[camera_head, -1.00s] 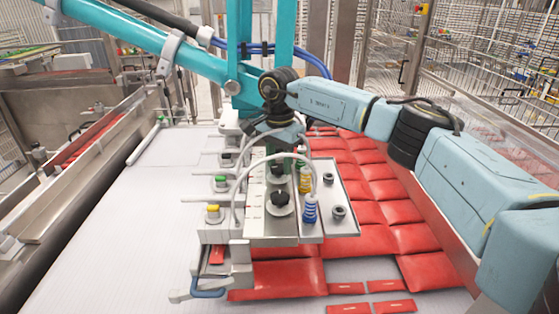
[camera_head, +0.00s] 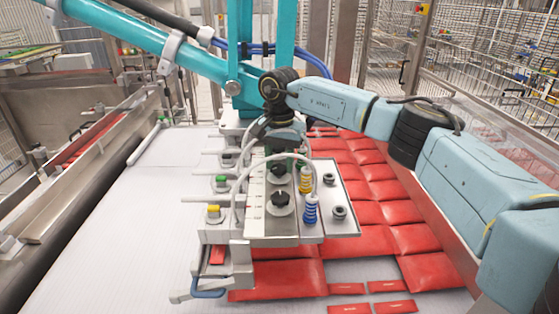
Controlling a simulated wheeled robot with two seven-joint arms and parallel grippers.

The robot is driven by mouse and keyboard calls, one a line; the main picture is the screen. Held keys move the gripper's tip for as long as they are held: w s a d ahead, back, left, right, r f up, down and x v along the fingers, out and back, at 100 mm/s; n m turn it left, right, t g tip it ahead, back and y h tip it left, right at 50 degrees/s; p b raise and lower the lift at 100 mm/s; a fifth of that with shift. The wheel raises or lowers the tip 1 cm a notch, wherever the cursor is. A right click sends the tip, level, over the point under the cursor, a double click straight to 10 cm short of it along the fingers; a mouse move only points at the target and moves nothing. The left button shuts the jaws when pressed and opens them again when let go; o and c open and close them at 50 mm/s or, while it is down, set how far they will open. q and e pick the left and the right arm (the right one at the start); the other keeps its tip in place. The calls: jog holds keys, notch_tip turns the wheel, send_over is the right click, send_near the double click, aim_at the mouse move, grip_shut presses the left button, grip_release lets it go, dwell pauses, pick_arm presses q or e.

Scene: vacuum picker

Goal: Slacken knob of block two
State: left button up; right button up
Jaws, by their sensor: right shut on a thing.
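The vacuum picker head (camera_head: 338,192) hangs over the belt, with a row of blocks that carry black knobs. The front black knob (camera_head: 280,198) stands free on its round base. The middle black knob (camera_head: 279,170), which I take for block two's, lies just below my right gripper (camera_head: 281,156). My right gripper points down from the arm at the back of the plate and is shut on this knob; its fingertips are small and partly hidden by the wrist and a grey hose. The far knob is hidden behind the wrist. My left gripper is out of view.
Blue (camera_head: 311,209) and yellow (camera_head: 306,180) coiled fittings stand right of the knobs, with a grey hose (camera_head: 250,165) arching over. Green (camera_head: 221,178) and yellow (camera_head: 213,209) caps sit at left. Red packets (camera_head: 418,238) cover the right of the belt (camera_head: 120,225); its left is clear.

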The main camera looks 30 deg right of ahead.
aim_at(279, 167)
jog(key=o, duration=1)
notch_tip(279, 167, up, 14)
jog(key=b, duration=0.1)
jog(key=shift+f, duration=0.25)
